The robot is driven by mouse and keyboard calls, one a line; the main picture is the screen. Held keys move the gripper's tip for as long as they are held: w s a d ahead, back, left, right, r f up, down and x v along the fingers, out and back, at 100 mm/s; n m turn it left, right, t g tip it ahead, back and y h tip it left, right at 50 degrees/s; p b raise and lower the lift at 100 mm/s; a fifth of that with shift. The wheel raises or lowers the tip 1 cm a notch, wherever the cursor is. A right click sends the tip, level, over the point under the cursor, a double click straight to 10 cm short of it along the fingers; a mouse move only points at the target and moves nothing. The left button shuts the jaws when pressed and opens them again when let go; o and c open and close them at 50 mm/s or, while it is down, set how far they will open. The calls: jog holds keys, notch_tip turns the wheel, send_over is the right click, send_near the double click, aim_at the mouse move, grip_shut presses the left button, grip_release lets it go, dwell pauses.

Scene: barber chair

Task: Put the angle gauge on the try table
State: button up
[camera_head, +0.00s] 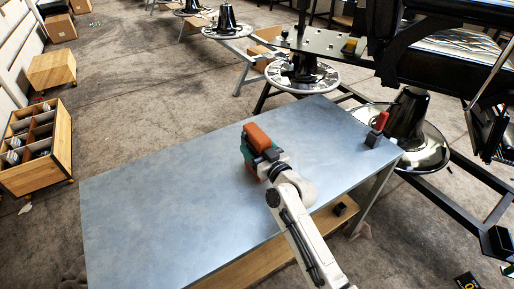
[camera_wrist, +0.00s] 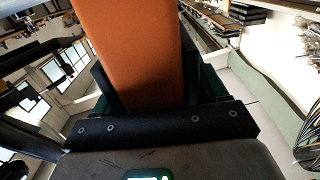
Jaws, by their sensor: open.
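My gripper (camera_wrist: 150,100) is open at the middle of the blue-grey table (camera_head: 150,210). A thick orange bar (camera_wrist: 135,45) stands between its dark fingers in the wrist view. In the head view the orange part (camera_head: 257,137) sits above teal and black parts, partly hidden by my arm. I cannot tell whether the fingers touch it. No thing can be surely named as the angle gauge. A small yellow and black object (camera_head: 350,46) lies on a dark raised bench (camera_head: 315,40) at the back. I cannot tell which surface is the try table.
A black block with a red handle (camera_head: 377,130) stands at the table's right corner. A small black object (camera_head: 338,208) is on the wooden shelf below. Round chair bases (camera_head: 425,150) and black frames crowd the right. A wooden bin (camera_head: 62,150) is at left. Much tabletop is clear.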

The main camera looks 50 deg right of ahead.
jog(key=shift+r, duration=0.15)
jog(key=b+v, duration=0.3)
jog(key=v, duration=0.9)
dwell(0.4)
